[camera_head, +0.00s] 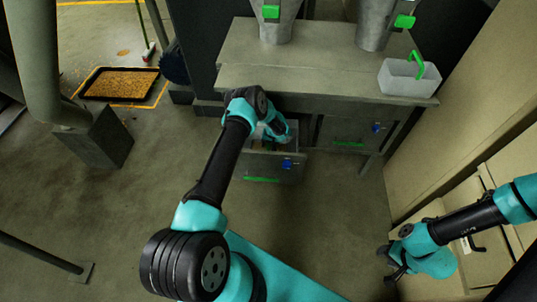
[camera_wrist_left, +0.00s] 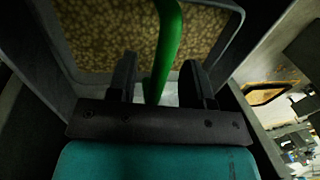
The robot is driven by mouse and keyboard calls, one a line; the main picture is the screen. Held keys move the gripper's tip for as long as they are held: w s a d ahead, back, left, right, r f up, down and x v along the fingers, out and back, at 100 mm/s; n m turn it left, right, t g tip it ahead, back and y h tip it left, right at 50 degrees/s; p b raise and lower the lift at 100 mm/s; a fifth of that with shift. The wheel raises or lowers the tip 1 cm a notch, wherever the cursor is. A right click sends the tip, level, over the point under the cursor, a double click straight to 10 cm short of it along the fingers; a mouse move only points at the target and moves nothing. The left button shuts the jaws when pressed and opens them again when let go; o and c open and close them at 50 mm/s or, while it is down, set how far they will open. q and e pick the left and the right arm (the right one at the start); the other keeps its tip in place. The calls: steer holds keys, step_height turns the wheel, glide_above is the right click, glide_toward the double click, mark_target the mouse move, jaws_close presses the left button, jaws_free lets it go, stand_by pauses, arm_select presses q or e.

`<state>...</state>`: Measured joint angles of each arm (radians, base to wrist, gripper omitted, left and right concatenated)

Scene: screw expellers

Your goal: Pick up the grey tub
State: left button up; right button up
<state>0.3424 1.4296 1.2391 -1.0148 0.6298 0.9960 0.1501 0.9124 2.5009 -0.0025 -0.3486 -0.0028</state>
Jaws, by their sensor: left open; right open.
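A grey tub (camera_head: 408,79) with a green handle stands on the right end of the metal bench. My left gripper (camera_head: 272,141) reaches down into an open grey drawer or box (camera_head: 270,167) below the bench, and my arm partly hides it. In the left wrist view a green handle (camera_wrist_left: 165,45) stands between the open fingers of my left gripper (camera_wrist_left: 158,80), above a grey-walled container (camera_wrist_left: 232,45) with a speckled yellow-brown inside. I cannot tell whether the fingers touch the handle. My right gripper (camera_head: 390,265) is open and empty at the lower right.
Two metal funnel-shaped parts with green tabs rise from the bench (camera_head: 300,75). A closed drawer (camera_head: 348,130) with a blue knob is right of the open one. A black tray (camera_head: 120,84) of yellow-brown material lies on the floor at left. Cardboard-coloured cabinets line the right.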

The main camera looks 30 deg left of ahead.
arm_select(q)
steer(key=shift+c, duration=0.4)
jaws_close()
